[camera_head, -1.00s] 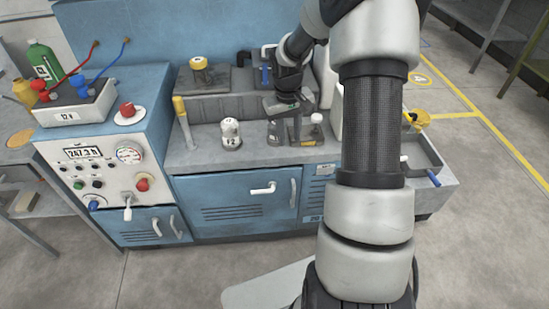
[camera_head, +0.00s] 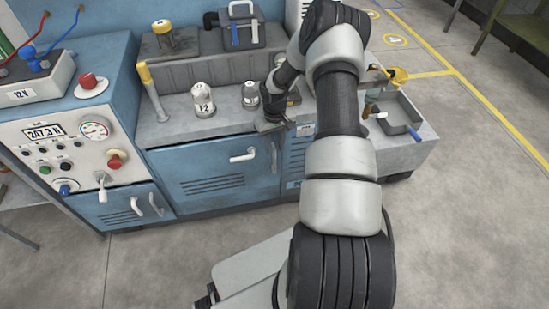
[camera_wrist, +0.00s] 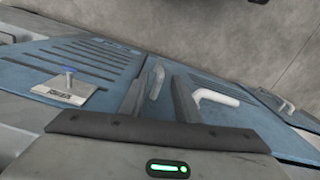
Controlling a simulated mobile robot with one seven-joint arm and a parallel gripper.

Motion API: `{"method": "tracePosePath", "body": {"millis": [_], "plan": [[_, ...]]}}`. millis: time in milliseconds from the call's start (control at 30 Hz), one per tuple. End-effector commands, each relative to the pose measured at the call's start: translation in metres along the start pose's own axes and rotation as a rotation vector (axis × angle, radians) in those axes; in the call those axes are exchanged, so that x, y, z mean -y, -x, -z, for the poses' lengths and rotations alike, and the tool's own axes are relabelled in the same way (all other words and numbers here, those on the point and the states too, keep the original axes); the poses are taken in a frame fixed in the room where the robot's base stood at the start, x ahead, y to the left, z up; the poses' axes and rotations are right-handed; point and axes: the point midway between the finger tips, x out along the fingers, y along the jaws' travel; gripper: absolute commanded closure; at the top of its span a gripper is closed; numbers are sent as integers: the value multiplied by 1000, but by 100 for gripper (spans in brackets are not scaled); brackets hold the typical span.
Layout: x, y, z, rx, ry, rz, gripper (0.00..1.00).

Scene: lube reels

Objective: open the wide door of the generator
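The wide door (camera_head: 205,178) is the blue slotted panel in the middle of the generator front, and it looks closed. A white lever handle (camera_head: 243,155) lies roughly level near its upper right. A grey upright pull handle (camera_head: 274,156) stands at its right edge. My gripper (camera_head: 269,127) is just above that pull handle, at the counter's front edge. In the wrist view my gripper (camera_wrist: 160,84) is open, and the pull handle (camera_wrist: 156,79) shows between its two dark fingers. Contact cannot be told. The white lever (camera_wrist: 216,97) is right of the fingers.
The control panel (camera_head: 75,150) and a narrower door (camera_head: 118,207) are at the left. White canisters (camera_head: 203,100) and a yellow-topped post (camera_head: 150,88) stand on the counter. A grey tray (camera_head: 402,115) is at the right. The floor in front (camera_head: 150,265) is clear.

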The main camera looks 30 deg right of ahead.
Motion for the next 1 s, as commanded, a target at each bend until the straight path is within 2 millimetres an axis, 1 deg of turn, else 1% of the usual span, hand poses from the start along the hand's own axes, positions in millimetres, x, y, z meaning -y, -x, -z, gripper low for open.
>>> {"method": "tracePosePath", "body": {"millis": [33, 100, 200, 300, 467, 700, 733, 900, 1000], "plan": [[1, -14, -1, 3, -1, 2, 71], [0, -27, -1, 2, -1, 1, 71], [0, -42, -1, 2, -1, 1, 71], [0, -52, 0, 0, 0, 0, 71], [0, -59, 0, 1, -1, 0, 71], [0, -60, 0, 0, -1, 0, 71], [0, -60, 0, 0, -1, 0, 72], [0, -59, 0, 1, 0, 0, 100], [1, -59, 0, 0, 0, 0, 100]]}}
